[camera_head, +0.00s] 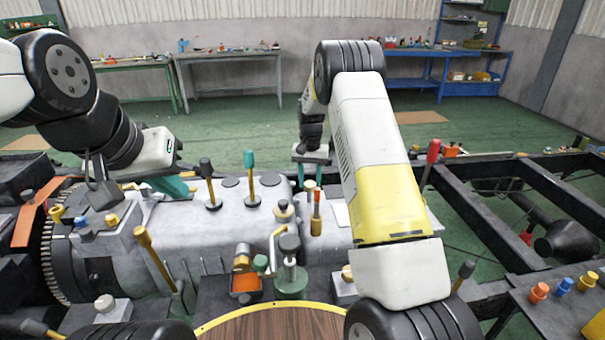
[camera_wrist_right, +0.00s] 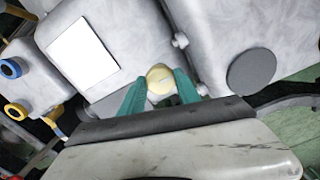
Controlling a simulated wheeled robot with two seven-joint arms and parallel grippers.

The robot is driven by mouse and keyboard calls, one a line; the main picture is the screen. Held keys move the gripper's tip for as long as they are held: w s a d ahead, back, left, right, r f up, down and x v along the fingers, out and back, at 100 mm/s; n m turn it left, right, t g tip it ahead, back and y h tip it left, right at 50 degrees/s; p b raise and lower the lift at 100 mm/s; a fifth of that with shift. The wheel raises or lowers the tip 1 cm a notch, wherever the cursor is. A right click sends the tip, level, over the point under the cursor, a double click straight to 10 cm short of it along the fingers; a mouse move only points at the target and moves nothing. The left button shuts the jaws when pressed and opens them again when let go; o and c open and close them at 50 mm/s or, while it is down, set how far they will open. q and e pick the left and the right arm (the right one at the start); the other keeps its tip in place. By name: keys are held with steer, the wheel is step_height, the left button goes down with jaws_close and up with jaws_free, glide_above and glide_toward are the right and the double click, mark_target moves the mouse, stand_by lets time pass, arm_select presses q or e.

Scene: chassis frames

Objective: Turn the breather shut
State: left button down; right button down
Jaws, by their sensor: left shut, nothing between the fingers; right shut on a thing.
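The breather looks to be a small cream round cap on the grey metal housing; in the right wrist view the cap (camera_wrist_right: 160,77) sits between the two green fingertips. My right gripper (camera_wrist_right: 160,88) is shut on it from both sides. In the head view my right gripper (camera_head: 312,178) reaches down to the housing's far right part, and the cap (camera_head: 309,186) shows between its fingers. My left gripper (camera_head: 175,187) is shut and empty, low over the left part of the housing. Its fingertips are partly hidden.
The housing (camera_head: 220,235) carries several upright levers, including a teal-topped one (camera_head: 249,160) and a black-topped one (camera_head: 206,168). An orange-handled lever (camera_head: 316,205) stands close to my right gripper. A red-handled screwdriver (camera_head: 432,155) stands at right. Dark frame rails (camera_head: 500,200) run along the right.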

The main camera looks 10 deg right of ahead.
mark_target(310, 184)
steer(key=c, duration=0.9)
jaws_free()
step_height(310, 184, up, 7)
steer(key=shift+r, duration=0.45)
